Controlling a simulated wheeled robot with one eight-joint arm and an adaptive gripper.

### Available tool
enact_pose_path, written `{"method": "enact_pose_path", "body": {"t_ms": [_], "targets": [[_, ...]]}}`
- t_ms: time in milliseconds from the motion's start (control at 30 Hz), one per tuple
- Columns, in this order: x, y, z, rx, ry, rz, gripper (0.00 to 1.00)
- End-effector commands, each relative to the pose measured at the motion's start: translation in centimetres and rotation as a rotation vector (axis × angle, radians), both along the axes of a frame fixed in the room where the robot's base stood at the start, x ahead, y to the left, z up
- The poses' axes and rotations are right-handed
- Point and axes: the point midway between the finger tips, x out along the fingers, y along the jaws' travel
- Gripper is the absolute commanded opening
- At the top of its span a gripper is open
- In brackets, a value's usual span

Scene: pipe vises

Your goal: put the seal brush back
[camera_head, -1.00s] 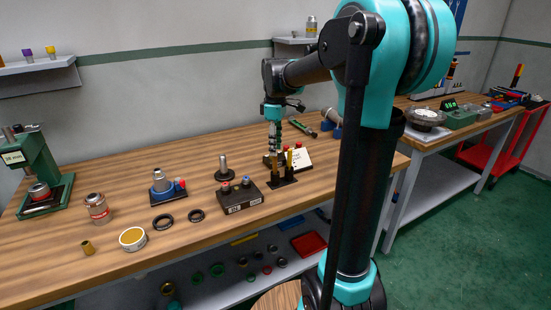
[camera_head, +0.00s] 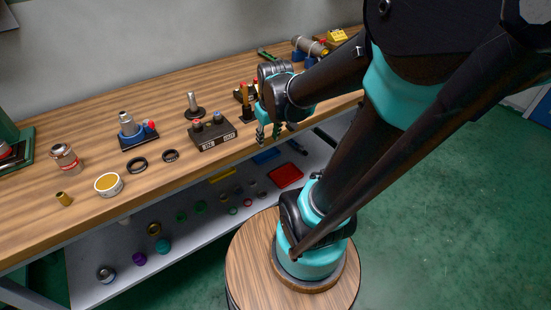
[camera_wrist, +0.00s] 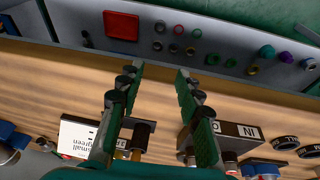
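My gripper (camera_head: 270,132) is at the front edge of the bench, pointing down. In the wrist view its green-padded fingers (camera_wrist: 157,100) are wide apart with nothing between them. A small dark stand (camera_wrist: 135,137) with upright yellow-brown pieces is just beyond the fingers, next to a white card (camera_wrist: 85,137) with printed text. I cannot tell which piece, if any, is the seal brush.
A black block with coloured knobs (camera_head: 212,133) stands left of my gripper. Two black rings (camera_head: 152,160), a round yellow-topped tin (camera_head: 108,184) and a blue fixture (camera_head: 137,132) lie further left. A shelf below holds a red tray (camera_head: 285,176) and several caps.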

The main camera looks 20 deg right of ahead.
Motion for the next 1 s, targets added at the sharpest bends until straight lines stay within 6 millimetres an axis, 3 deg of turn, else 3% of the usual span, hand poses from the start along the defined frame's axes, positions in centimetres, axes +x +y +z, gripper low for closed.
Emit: {"method": "enact_pose_path", "body": {"t_ms": [33, 100, 233, 1000], "targets": [[-1.9, -0.2, -1.6, 0.018, -0.023, -0.065, 0.35], [-3.9, -0.4, -3.3, 0.044, -0.051, -0.146, 0.35], [-6.0, -0.6, -5.0, 0.075, -0.081, -0.236, 0.35], [-6.3, -0.6, -5.3, 0.080, -0.087, -0.254, 0.35]]}}
